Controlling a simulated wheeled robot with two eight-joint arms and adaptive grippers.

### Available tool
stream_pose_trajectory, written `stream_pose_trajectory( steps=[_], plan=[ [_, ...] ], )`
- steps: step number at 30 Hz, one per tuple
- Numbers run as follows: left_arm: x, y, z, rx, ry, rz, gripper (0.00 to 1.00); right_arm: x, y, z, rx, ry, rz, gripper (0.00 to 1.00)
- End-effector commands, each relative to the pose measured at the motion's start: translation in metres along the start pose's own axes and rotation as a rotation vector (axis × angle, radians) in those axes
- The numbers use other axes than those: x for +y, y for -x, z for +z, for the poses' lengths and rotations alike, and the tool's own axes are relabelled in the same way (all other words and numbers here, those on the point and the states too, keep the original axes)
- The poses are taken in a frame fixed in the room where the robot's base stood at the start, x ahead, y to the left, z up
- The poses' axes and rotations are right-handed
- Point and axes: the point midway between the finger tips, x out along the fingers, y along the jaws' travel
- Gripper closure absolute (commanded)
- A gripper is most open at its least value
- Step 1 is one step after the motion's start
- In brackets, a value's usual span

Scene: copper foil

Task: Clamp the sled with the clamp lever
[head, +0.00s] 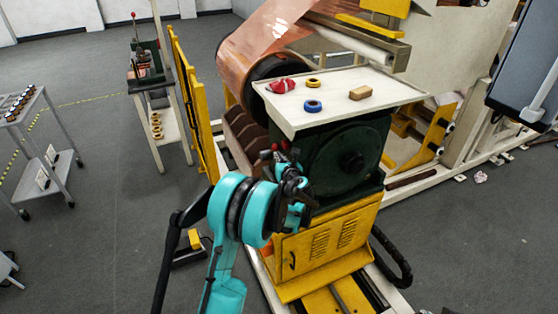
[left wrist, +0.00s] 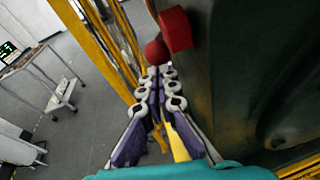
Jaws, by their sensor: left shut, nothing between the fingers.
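A green machine housing (head: 345,155) on a yellow cabinet (head: 330,245) stands at the centre of the head view, over rails; I take this to be the sled. A red ball knob (head: 275,147), apparently the clamp lever's end, shows at its left side; it also shows in the left wrist view (left wrist: 155,52), beside a red block (left wrist: 176,29). My left gripper (head: 284,160) is shut and empty. Its fingertips (left wrist: 158,75) point at the knob, just short of it or touching; I cannot tell which. The lever's shaft is hidden. My right gripper is out of view.
A white tabletop (head: 400,92) above the housing carries small rings, a red item and a block. A yellow guard frame (head: 182,100) and a roll of copper foil (head: 262,45) stand close behind.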

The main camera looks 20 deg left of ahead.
Motion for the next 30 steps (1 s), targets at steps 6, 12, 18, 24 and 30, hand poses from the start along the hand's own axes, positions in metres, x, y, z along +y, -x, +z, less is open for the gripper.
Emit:
stream_pose_trajectory(
  steps=[6, 12, 18, 24, 30],
  plan=[
    [0.002, -0.002, 0.007, 0.022, 0.003, 0.0, 1.0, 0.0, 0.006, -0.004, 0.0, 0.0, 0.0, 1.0],
    [0.008, -0.014, 0.035, 0.13, 0.019, -0.015, 1.0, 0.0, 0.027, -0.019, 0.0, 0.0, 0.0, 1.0],
    [0.01, -0.026, 0.047, 0.133, 0.018, -0.018, 1.0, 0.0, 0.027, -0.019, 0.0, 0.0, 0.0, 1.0],
    [0.01, -0.026, 0.046, 0.132, 0.018, -0.018, 1.0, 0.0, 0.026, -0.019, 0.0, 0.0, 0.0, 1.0],
    [0.009, -0.025, 0.044, 0.132, 0.018, -0.018, 1.0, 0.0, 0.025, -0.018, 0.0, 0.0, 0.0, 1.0]
  ],
)
